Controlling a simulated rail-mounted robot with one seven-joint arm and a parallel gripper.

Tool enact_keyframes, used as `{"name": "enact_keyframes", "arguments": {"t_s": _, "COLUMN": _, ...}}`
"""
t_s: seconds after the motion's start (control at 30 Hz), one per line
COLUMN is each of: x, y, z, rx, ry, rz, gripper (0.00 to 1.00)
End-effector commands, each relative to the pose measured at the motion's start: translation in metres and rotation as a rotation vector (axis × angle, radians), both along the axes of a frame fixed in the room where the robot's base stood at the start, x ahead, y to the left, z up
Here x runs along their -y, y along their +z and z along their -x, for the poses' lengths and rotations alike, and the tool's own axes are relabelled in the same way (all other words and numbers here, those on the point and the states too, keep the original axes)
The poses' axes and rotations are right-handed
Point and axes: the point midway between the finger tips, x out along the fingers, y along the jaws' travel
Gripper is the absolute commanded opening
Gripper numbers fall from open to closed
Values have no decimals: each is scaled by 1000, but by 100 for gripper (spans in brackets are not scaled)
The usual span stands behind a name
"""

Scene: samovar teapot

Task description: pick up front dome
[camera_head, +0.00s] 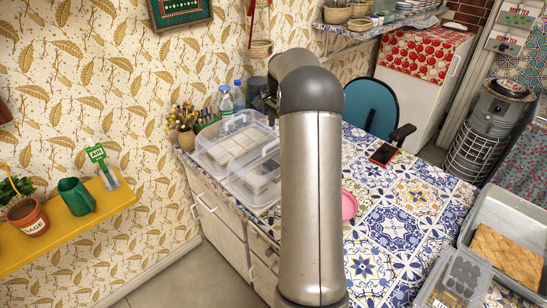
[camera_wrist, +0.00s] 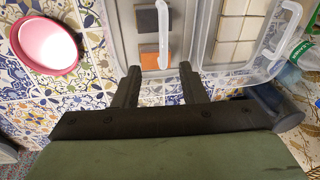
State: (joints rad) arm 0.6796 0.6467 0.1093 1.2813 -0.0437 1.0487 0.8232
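The front dome is a clear plastic cover with a pale handle over a grey tray. In the wrist view the front dome (camera_wrist: 188,40) is just beyond my gripper (camera_wrist: 158,72), with dark and orange squares showing through it. The two fingers are apart, and the pale handle (camera_wrist: 163,35) shows between and beyond the fingertips. I cannot tell whether they touch it. In the head view the front dome (camera_head: 249,184) sits at the counter's left end, partly behind my arm, which hides most of the gripper.
A second clear dome (camera_head: 229,138) over pale squares stands right behind the front one. Bottles (camera_head: 226,102) and a pot of brushes (camera_head: 186,132) stand beyond. A pink plate (camera_head: 349,205) lies on the tiled counter (camera_head: 385,235). A red phone (camera_head: 383,154) lies farther right.

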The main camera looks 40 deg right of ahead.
Motion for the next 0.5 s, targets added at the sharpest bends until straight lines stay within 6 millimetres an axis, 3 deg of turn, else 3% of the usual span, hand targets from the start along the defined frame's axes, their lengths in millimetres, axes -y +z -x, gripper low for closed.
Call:
{"name": "enact_keyframes", "arguments": {"t_s": 0.33, "x": -2, "y": -30, "z": -5, "rx": -2, "ry": 2, "rz": -1, "gripper": 38}}
{"name": "enact_keyframes", "arguments": {"t_s": 0.5, "x": -8, "y": -55, "z": -11, "rx": -3, "ry": 2, "rz": -2, "gripper": 38}}
